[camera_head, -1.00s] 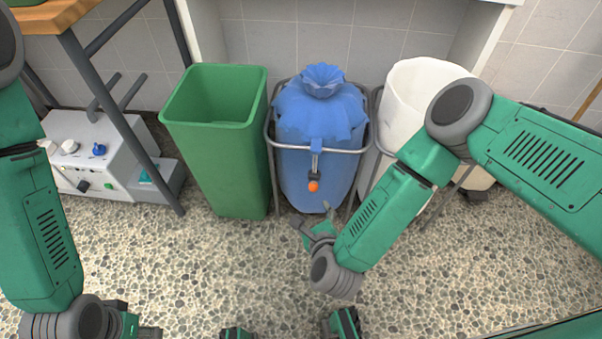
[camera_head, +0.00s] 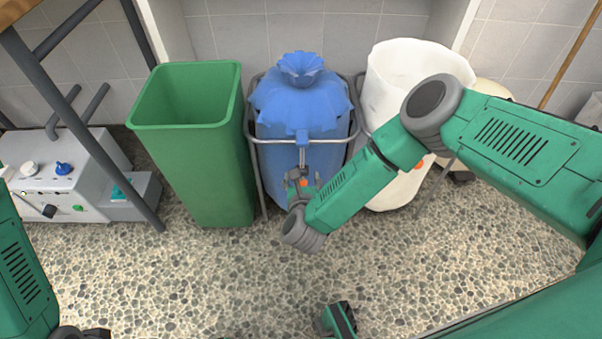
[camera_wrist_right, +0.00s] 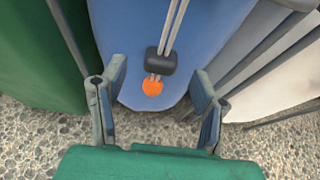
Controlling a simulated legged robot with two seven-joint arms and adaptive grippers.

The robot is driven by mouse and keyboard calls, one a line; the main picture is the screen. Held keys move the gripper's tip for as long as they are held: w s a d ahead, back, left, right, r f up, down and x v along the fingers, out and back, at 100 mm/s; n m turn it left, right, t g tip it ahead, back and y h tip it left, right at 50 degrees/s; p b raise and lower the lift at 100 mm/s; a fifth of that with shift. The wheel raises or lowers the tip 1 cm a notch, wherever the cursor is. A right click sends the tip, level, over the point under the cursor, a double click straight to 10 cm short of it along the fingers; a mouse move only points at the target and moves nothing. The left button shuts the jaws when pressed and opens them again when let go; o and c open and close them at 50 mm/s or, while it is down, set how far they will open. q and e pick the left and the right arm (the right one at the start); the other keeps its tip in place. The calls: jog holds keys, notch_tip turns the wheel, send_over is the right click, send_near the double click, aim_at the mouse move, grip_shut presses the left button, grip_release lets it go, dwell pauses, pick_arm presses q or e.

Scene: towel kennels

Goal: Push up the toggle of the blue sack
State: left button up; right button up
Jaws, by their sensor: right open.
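The blue sack (camera_head: 300,105) hangs in a metal frame, its top gathered into a ruffle. In the right wrist view, its dark toggle (camera_wrist_right: 161,61) sits on two pale cords against the blue sack (camera_wrist_right: 130,25). An orange end piece (camera_wrist_right: 152,88) hangs just below the toggle. My right gripper (camera_wrist_right: 158,78) is open, with one finger on each side of the cords and the toggle a little beyond, apart from both fingers. In the head view my right gripper (camera_head: 299,185) is in front of the sack's lower part and largely covers the toggle.
A green bin (camera_head: 195,150) stands left of the sack, and a white sack (camera_head: 395,85) stands to its right. A grey box with knobs (camera_head: 50,175) is at the left by a table leg.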

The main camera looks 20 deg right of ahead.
aim_at(302, 172)
jog(key=b+x, duration=0.1)
jog(key=x, duration=0.4)
jog(key=shift+d+b, duration=0.1)
jog(key=shift+b, duration=0.2)
grip_shut()
jog(key=shift+r, duration=0.1)
